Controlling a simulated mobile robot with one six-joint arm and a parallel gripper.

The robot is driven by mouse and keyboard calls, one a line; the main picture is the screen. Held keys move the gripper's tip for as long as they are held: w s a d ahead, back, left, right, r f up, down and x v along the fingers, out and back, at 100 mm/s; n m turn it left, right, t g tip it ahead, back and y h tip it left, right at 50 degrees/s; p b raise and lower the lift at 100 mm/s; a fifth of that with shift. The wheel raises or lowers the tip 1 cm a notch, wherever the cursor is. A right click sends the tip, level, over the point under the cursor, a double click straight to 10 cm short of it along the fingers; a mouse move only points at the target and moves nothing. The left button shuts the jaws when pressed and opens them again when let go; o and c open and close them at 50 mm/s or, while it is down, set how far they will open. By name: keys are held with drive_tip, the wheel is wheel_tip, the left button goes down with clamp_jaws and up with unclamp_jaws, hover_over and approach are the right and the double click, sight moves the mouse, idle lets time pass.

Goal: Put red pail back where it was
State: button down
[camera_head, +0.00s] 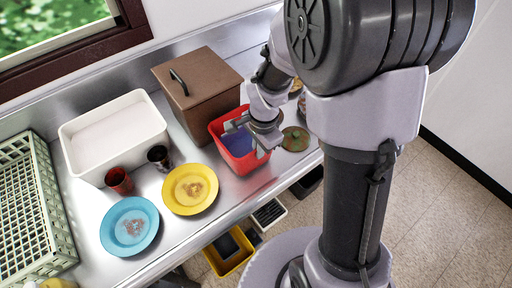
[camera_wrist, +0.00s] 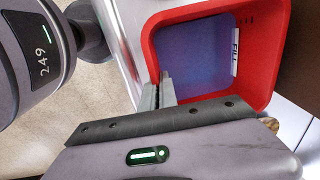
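The red pail (camera_head: 218,127) is an open, squarish red tub with a bluish-purple inside, at the right part of the steel counter, beside the brown box. In the wrist view the pail (camera_wrist: 278,50) fills the upper right, with a small white label on its inner wall. My gripper (camera_head: 246,138) is at the pail's near right side. In the wrist view my gripper's two fingers (camera_wrist: 160,92) are close together at a corner of the rim, with the red wall between them.
A brown lidded box (camera_head: 200,85) stands behind the pail. A white basin (camera_head: 80,165), a dark red cup (camera_head: 118,180), a black cup (camera_head: 159,157), a yellow plate (camera_head: 207,204), a blue plate (camera_head: 106,230) and a green rack (camera_head: 52,190) lie left. A green round dish (camera_head: 295,139) is right of the pail.

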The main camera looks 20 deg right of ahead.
drive_tip(key=shift+f, duration=0.5)
drive_tip(key=shift+f, duration=0.15)
drive_tip(key=c, duration=1.7)
unclamp_jaws()
drive_tip(key=s+a+r+n+t+p, duration=0.1)
drive_tip(key=s+r+n+p, duration=0.2)
drive_tip(key=r, duration=1.4)
drive_tip(key=s+a+r+n+t, duration=0.1)
drive_tip(key=s+r+n, duration=0.1)
drive_tip(key=s, duration=0.2)
drive_tip(key=s+a+r+n+t+y, duration=0.1)
drive_tip(key=s+a+r+n, duration=0.1)
drive_tip(key=s+r, duration=0.1)
drive_tip(key=s+a+r+n+t, duration=0.1)
drive_tip(key=s+r+n, duration=0.2)
drive_tip(key=s, duration=0.1)
drive_tip(key=shift+s+a+r+t+y+p, duration=0.1)
drive_tip(key=shift+s+a+t+y+p, duration=0.2)
drive_tip(key=shift+s+t+p, duration=0.1)
